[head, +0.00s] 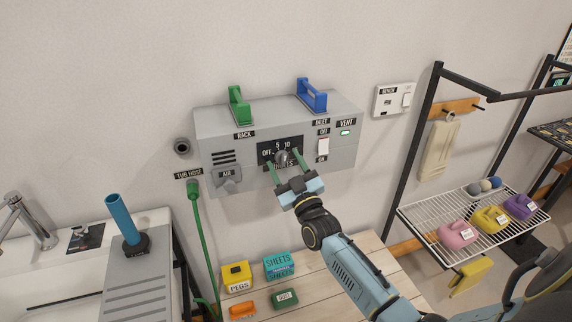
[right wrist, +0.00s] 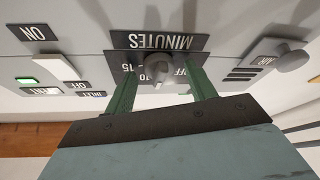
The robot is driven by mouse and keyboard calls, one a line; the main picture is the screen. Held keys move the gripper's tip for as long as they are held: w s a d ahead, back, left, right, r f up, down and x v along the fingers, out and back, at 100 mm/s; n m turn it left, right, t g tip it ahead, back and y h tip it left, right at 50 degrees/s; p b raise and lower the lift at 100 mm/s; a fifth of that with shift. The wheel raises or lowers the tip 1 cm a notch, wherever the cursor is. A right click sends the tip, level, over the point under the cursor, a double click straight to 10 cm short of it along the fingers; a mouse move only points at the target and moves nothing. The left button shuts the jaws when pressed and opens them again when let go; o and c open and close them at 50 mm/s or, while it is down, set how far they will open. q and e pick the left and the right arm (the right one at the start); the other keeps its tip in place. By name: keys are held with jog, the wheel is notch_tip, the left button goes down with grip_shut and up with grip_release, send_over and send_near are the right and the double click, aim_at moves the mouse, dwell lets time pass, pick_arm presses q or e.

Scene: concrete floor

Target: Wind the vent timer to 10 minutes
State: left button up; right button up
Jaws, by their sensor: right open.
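The vent timer is a small grey knob (head: 282,157) on a black plate (head: 266,149) marked OFF, 5, 10 and MINUTES, on the front of a grey wall box (head: 212,126). My right gripper (head: 285,163) is at the plate, open, with one green finger on each side of the knob. In the right wrist view the picture is upside down; the knob (right wrist: 158,68) sits between the fingers with gaps on both sides. I cannot tell which mark the knob points to. My left gripper is not in view.
An AIR knob (head: 228,177) and INLET switch (head: 323,146) flank the plate; the VENT light (head: 345,133) is green. Green (head: 240,108) and blue (head: 312,96) brackets top the box. Boxes, including PEGS (head: 237,278), lie on the wooden table below. A wire shelf (head: 420,222) stands right.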

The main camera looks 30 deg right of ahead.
jog(key=c, duration=1)
jog(key=shift+o, duration=0.2)
jog(key=m+h, duration=0.1)
jog(key=m, duration=0.1)
jog(key=m+h, duration=0.2)
jog(key=m, duration=0.1)
jog(key=shift+a+m, duration=0.1)
jog(key=shift+m, duration=0.2)
jog(key=o, duration=1)
jog(key=shift+c, duration=0.2)
jog(key=shift+s, duration=0.1)
jog(key=b+v, duration=0.1)
jog(key=v, duration=1.2)
jog(key=shift+s, duration=0.15)
jog(key=shift+a+f, duration=0.1)
